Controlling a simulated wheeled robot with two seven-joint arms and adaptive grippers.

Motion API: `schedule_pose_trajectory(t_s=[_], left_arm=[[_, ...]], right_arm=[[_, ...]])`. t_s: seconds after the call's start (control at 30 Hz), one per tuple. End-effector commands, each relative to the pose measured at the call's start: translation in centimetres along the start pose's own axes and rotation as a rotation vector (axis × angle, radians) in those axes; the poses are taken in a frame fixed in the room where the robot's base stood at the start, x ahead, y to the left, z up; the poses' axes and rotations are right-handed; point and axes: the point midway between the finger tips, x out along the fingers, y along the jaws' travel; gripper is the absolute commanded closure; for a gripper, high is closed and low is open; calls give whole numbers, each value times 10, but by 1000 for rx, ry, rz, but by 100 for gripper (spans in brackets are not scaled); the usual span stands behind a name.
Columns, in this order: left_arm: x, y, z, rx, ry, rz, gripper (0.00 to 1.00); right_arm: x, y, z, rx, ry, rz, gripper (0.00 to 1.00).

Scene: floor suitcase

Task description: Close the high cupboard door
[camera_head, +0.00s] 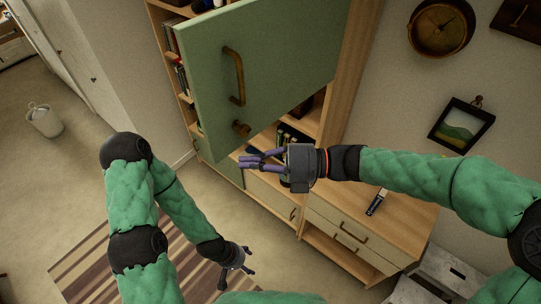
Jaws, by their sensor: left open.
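The green cupboard door (275,65) hangs open at the top centre, swung out from the wooden cupboard (345,75). It has a long bronze handle (234,76) and a small bronze knob (241,128) near its lower left corner. My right gripper (243,161) is just below the door's lower edge, with purple fingers pointing left. I cannot tell whether it touches the door, or how far its fingers are apart. My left gripper (237,281) is low in the picture, open and empty, well away from the door.
Shelves with books (181,75) show behind the door. A low wooden drawer unit (345,228) stands on the right, with a dark small object (377,203) on top.

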Motion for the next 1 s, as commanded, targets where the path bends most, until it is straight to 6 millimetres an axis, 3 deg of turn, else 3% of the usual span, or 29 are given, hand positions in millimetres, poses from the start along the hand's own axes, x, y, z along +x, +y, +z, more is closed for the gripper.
schedule_pose_trajectory(t_s=[0.13,0.4,1.0], left_arm=[[-11,4,0,0,0,0,34],[-21,8,1,0,0,0,34],[-22,8,1,0,0,0,34]], right_arm=[[29,2,-1,3,5,-1,100],[49,1,22,2,0,-1,100],[56,-1,30,0,-4,0,100]])
